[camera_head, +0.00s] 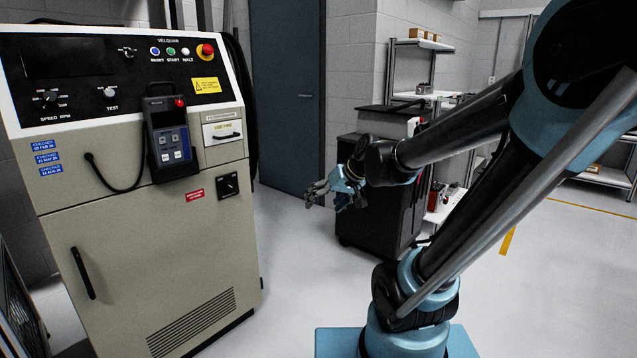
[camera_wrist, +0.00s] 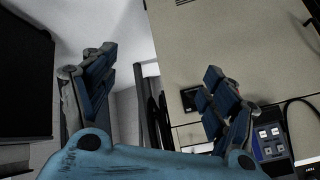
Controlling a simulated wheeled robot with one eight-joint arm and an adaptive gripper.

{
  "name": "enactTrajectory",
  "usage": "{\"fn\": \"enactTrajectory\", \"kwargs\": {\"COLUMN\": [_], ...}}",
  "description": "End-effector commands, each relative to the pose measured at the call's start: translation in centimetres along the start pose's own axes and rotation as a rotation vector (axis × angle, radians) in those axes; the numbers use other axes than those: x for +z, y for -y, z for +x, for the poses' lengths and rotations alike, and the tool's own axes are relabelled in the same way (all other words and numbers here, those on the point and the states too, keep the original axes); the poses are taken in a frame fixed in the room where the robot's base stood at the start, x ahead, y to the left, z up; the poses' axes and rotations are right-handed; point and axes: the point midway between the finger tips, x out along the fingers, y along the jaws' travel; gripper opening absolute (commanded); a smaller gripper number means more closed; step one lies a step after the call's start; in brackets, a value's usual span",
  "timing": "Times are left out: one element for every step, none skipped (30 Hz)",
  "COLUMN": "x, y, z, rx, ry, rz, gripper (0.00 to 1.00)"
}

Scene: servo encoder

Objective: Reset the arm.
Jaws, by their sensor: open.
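My gripper (camera_head: 322,194) hangs in free air at the end of my arm, to the right of the beige control cabinet (camera_head: 150,240) in the head view. In the wrist view my gripper (camera_wrist: 165,92) shows its two blue-padded fingers spread wide apart. Nothing is between them. The cabinet front (camera_wrist: 230,45) lies beyond the right finger. The handheld pendant (camera_head: 168,138) with a red button hangs on the cabinet front. Its keypad also shows in the wrist view (camera_wrist: 270,140), partly behind the right finger.
A dark tool cabinet (camera_head: 385,215) stands behind my gripper. A metal shelf (camera_head: 425,43) stands against the back wall, near a dark door (camera_head: 285,90). A cable (camera_head: 110,185) loops below the cabinet's panel. The floor (camera_head: 290,270) between the cabinet and my arm is clear.

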Motion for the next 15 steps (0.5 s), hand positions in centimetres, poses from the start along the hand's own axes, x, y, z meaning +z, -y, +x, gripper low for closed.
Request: {"fn": "enactTrajectory", "kwargs": {"x": [1.8,2.8,4.1,5.1,6.1,7.5,8.5,9.6,10.9,12.0,13.0,14.4,15.3,16.2,17.4], "y": [-1.0,-1.6,-2.3,-2.9,-3.4,-4.1,-4.7,-5.2,-6.0,-6.5,-7.0,-7.6,-8.0,-8.4,-9.0], "z": [-0.7,-1.1,-1.6,-2.0,-2.4,-2.9,-3.3,-3.7,-4.3,-4.7,-5.1,-5.6,-6.0,-6.4,-6.8], "rx": [0.033,0.053,0.080,0.101,0.122,0.150,0.171,0.193,0.222,0.244,0.266,0.295,0.317,0.337,0.363], "ry": [0.028,0.045,0.069,0.087,0.104,0.128,0.145,0.163,0.187,0.203,0.221,0.243,0.259,0.274,0.293], "rz": [0.013,0.020,0.031,0.038,0.048,0.060,0.069,0.080,0.095,0.106,0.118,0.133,0.145,0.157,0.171], "gripper": [0.78,0.78,0.78,0.78,0.78,0.78,0.78,0.78,0.78,0.78,0.78,0.78,0.78,0.78,0.78]}}
